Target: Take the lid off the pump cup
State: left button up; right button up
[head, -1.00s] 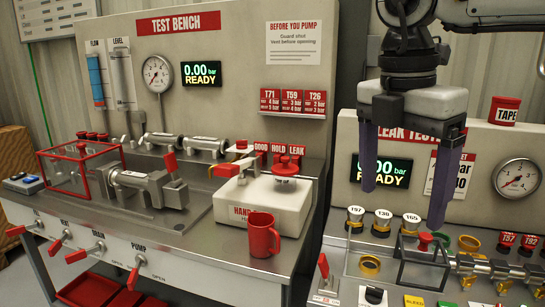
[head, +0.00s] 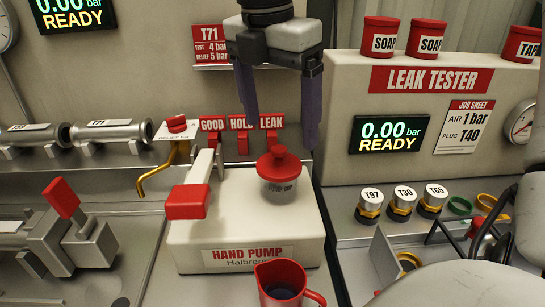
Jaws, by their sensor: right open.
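The pump cup (head: 279,190) is a small clear cup on top of the cream hand pump block (head: 235,233). Its red lid (head: 279,165) has a raised knob and sits on the cup. My right gripper (head: 281,132) hangs from above with its two dark fingers apart and nothing between them. In the picture the fingertips are above and to either side of the lid's knob, and I see no contact.
A red jug (head: 284,284) stands in front of the pump. The pump's red-ended lever (head: 186,202) and a brass spout (head: 156,180) are to the left. GOOD, HOLD and LEAK tags (head: 241,123) are behind. Silver plugs (head: 403,200) stand to the right by the leak tester (head: 350,80).

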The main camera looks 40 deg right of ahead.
aim_at(279, 148)
jog(key=shift+w+d+f, duration=0.1)
jog(key=shift+d+f, duration=0.1)
jog(key=shift+f, duration=1.35)
jog(key=shift+w+d+f, duration=0.1)
jog(key=shift+d+f, duration=0.05)
jog(key=shift+f, duration=1.4)
jog(key=c, duration=1.1)
